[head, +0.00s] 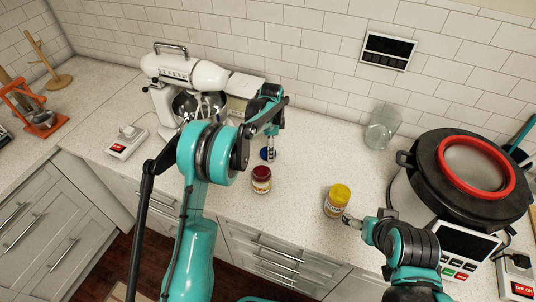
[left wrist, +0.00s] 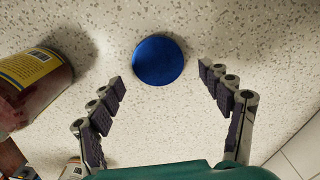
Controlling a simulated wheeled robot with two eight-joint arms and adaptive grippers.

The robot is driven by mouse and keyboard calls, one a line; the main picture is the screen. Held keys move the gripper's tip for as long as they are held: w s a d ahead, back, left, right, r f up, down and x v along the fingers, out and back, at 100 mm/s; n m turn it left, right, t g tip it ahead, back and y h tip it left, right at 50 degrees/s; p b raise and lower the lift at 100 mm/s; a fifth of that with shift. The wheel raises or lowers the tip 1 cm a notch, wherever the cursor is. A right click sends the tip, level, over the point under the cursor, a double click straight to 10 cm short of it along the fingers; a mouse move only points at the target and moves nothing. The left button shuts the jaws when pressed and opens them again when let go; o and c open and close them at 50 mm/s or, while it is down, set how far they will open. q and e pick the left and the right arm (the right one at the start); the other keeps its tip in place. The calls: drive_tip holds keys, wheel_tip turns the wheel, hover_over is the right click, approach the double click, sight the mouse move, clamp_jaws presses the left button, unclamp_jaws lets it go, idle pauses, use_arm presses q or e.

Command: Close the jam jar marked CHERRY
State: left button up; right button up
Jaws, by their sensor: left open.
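A small jar with dark red content and a pale label (head: 261,181) stands upright on the counter; its wording is too small to read. It also shows in the left wrist view (left wrist: 33,82) at the left edge, label partly in sight. A round blue lid (left wrist: 158,60) lies flat on the counter just behind this jar. My left gripper (left wrist: 160,82) is open and empty over the counter, the lid between and beyond its fingertips. A yellow-topped jar (head: 338,199) stands to the right. My right gripper (head: 349,219) is at its lower right side; its fingers are unclear.
A white stand mixer (head: 185,72) stands behind at the left. A large black-lidded cooker (head: 470,175) with a red ring fills the right. An empty glass (head: 382,128) stands near the wall. The counter between the jars and the glass is clear.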

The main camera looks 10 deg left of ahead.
use_arm(q)
drive_tip(key=shift+f, duration=0.8)
drive_tip(key=shift+r, duration=0.1)
drive_tip(key=c, duration=0.8)
drive_tip(key=shift+o, duration=0.2)
drive_tip(key=shift+r, duration=0.45)
drive_tip(key=r, duration=0.2)
drive_tip(key=r+p, duration=0.1)
drive_tip(key=shift+d+r, duration=0.35)
drive_tip(key=shift+r, duration=0.05)
drive_tip(key=d+r+p, duration=0.1)
drive_tip(key=d+r, duration=0.5)
drive_tip(key=d, duration=0.5)
drive_tip(key=shift+w+r+p, duration=0.15)
drive_tip(key=shift+w+p, duration=0.05)
drive_tip(key=shift+p, duration=0.2)
